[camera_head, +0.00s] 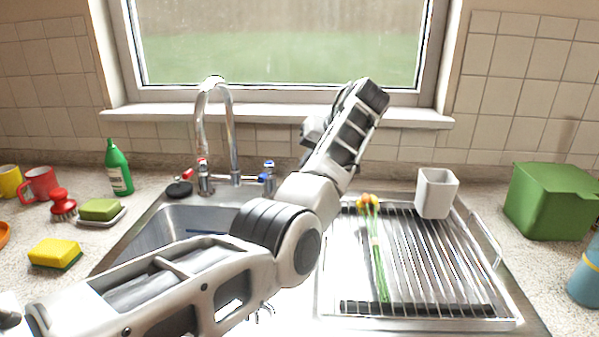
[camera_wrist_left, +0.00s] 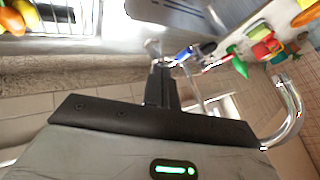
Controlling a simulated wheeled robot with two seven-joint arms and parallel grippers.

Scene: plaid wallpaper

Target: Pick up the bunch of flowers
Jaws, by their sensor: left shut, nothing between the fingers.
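The bunch of flowers (camera_head: 380,256) lies on the wire drying rack right of the sink. It has orange-yellow heads toward the window and long green stems toward me. Orange heads of the flowers (camera_wrist_left: 17,17) also show at the top left corner of the left wrist view. My left arm reaches across the sink, its end raised in front of the window, above and beyond the flowers. In the left wrist view my left gripper (camera_wrist_left: 160,72) is shut and empty, apart from the flowers. Its fingertips cannot be made out in the head view. My right gripper is not in view.
The drying rack (camera_head: 449,270) also holds a white cup (camera_head: 436,194). A green container (camera_head: 553,202) stands right of it. The tap (camera_head: 232,135) rises behind the sink (camera_head: 190,225). A green bottle (camera_head: 117,168), sponges and mugs stand at left.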

